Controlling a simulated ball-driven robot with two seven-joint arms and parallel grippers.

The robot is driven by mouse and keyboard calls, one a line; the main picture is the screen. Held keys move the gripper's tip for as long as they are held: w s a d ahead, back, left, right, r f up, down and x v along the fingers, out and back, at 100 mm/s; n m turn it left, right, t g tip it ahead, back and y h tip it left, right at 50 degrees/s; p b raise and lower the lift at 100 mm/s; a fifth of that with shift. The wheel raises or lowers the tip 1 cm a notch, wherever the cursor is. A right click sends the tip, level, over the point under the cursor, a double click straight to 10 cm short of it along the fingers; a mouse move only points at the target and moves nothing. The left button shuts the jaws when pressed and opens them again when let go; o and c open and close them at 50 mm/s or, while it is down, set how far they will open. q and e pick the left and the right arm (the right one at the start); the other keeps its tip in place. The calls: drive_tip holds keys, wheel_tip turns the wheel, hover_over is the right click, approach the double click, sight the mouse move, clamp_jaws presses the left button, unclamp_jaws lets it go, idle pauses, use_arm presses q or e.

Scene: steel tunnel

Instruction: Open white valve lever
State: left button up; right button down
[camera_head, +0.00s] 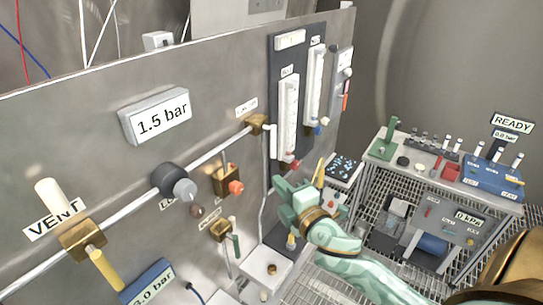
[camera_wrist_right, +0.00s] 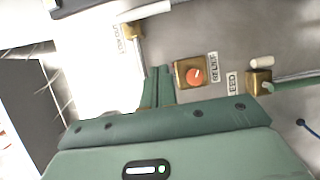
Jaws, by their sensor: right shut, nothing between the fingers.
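A brass valve (camera_head: 257,123) sits on the pipe at the upper middle of the steel panel. A white lever (camera_head: 266,150) appears to hang down from it, close to a pipe. The brass valve also shows at the top of the right wrist view (camera_wrist_right: 132,30), with the white lever (camera_wrist_right: 155,10) beside it. My right gripper (camera_head: 281,190), pale green, is shut and empty. It is below and right of the white lever, apart from it in the head view. Its fingers show in the right wrist view (camera_wrist_right: 157,85). My left gripper is not in view.
A red-knobbed brass valve (camera_head: 228,182) and a green-levered valve (camera_head: 221,230) are left of my gripper. Flowmeters (camera_head: 287,112) stand close above it. An equipment bench (camera_head: 445,180) is at right.

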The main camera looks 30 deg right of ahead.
sight(273, 157)
drive_tip(key=w+d, duration=0.1)
drive_tip(key=w, duration=0.2)
drive_tip(key=w+d+p, duration=0.1)
drive_tip(key=w+d, duration=0.1)
drive_tip(key=w, duration=0.2)
drive_tip(key=w+d+p, duration=0.1)
drive_tip(key=w, duration=0.2)
drive_tip(key=shift+w+d, duration=0.15)
drive_tip(key=shift+w, duration=0.15)
drive_tip(key=shift+d, duration=0.1)
drive_tip(key=shift+w, duration=0.1)
drive_tip(key=shift+d+f+n+b, duration=0.15)
drive_tip(key=shift+f+n+b, duration=0.05)
drive_tip(key=shift+n+b, duration=0.25)
